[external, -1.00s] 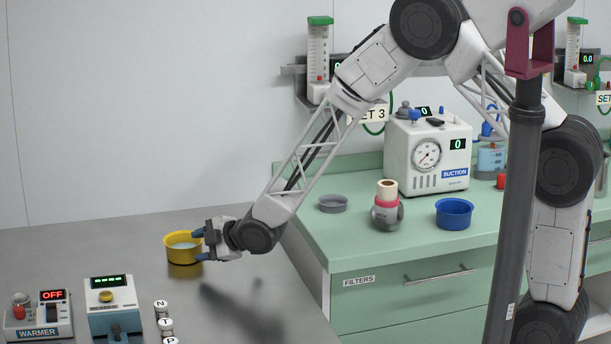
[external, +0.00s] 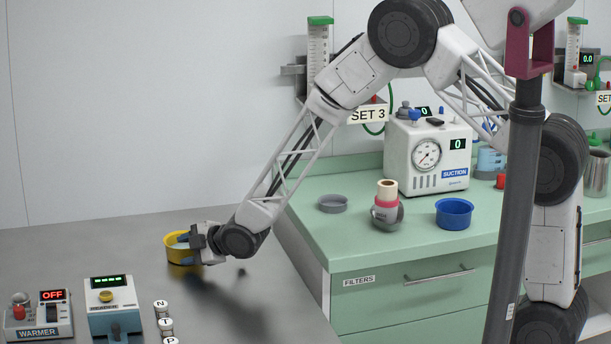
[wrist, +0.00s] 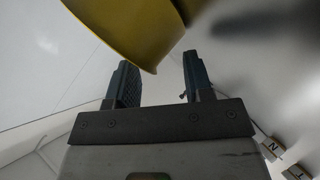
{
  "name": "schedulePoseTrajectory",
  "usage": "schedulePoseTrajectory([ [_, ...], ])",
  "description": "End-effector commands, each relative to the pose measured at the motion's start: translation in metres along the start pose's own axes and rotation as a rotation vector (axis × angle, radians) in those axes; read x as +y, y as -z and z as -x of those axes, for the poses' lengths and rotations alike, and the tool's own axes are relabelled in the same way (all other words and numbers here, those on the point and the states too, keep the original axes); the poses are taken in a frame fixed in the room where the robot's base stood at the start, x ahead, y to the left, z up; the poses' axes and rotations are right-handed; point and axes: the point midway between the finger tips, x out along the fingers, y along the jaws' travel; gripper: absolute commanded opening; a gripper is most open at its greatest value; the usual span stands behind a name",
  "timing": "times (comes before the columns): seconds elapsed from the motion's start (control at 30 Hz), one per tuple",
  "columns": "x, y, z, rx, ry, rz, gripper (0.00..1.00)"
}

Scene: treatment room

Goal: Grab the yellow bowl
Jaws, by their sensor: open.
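The yellow bowl (external: 178,256) sits upright on the grey metal table at its back part. My gripper (external: 185,248) is low at the bowl's right side, and its fingers partly cover the bowl. In the wrist view the bowl (wrist: 125,30) fills the top, with its yellow wall reaching down toward the space between the two dark fingers. My gripper (wrist: 157,82) is open there, with a clear gap between the fingers. I cannot tell whether either finger touches the bowl.
The warmer box (external: 38,318) and a blue-and-white device (external: 112,308) stand at the table's front left, with small lettered cylinders (external: 163,322) beside them. The green counter (external: 345,240) to the right holds a blue bowl (external: 454,214), a grey dish (external: 333,203) and the suction unit (external: 428,155).

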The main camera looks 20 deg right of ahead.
Motion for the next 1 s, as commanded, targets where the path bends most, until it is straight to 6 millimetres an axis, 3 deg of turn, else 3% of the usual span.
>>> schedulePoseTrajectory([
  [0.67, 0.0, -0.0002, -0.0043, 0.0, 0.0, 0.0, 0.47],
  [1.0, -0.0001, -0.0002, -0.0043, 0.0, 0.0, 0.0, 0.0],
])
